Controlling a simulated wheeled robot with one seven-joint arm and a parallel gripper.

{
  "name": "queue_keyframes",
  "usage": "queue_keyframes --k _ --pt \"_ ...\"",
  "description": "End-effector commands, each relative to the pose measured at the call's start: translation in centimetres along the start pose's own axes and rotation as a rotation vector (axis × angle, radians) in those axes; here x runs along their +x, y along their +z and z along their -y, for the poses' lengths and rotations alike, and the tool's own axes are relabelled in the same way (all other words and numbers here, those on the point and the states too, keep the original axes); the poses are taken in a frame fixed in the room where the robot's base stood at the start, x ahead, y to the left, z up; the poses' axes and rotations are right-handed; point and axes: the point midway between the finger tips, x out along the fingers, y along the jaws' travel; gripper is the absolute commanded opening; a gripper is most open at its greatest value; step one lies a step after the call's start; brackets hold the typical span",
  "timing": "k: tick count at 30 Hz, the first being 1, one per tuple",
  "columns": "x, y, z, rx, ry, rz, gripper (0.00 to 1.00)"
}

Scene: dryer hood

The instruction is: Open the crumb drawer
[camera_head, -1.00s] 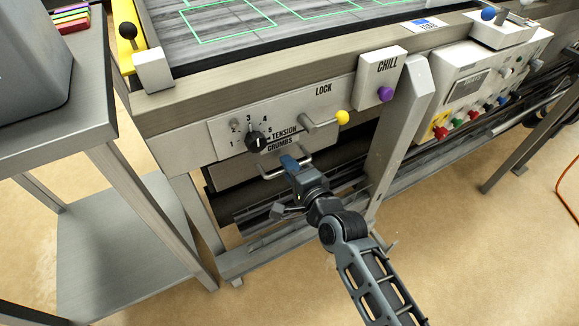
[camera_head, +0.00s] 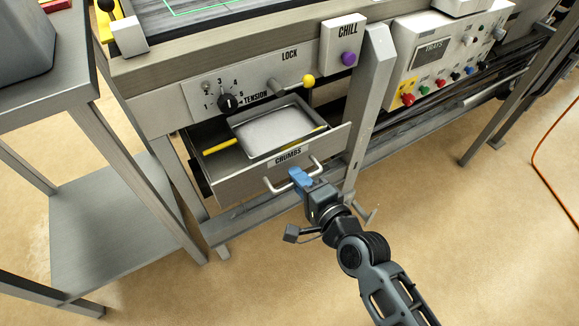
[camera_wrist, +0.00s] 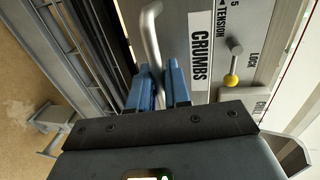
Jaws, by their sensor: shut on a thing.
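The crumb drawer (camera_head: 234,184), a grey metal front labelled CRUMBS, stands pulled well out below the tension dial. Inside it lies a shallow pale tray (camera_head: 274,132), with yellow strips beside it. My gripper (camera_head: 300,178) is shut on the right part of the drawer's bar handle (camera_head: 277,188). In the wrist view the blue fingers of my gripper (camera_wrist: 162,88) sit on either side of the handle (camera_wrist: 152,38), and the CRUMBS label (camera_wrist: 199,46) shows beside them.
Above the drawer are the tension dial (camera_head: 228,102) and the LOCK lever with its yellow knob (camera_head: 308,81). A slanted metal leg (camera_head: 366,110) stands just right of the drawer. A side table (camera_head: 50,95) stands at left. The floor in front is clear.

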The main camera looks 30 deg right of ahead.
Motion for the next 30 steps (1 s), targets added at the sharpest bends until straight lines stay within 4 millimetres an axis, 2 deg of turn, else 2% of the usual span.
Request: queue_keyframes --k 1,6,12,27,28,30 --pt "-1.1 0.2 -0.6 0.001 0.004 0.003 0.00" --pt "-3.8 0.1 -1.1 0.000 0.003 0.003 0.00" --pt "-5.6 0.1 -1.3 0.001 0.003 0.003 0.00" --pt "-6.2 0.1 -1.3 0.001 0.002 0.002 0.00" --pt "-6.2 0.1 -1.3 0.001 0.002 0.002 0.20" --pt "-6.2 0.1 -1.3 0.001 0.001 0.002 0.27"
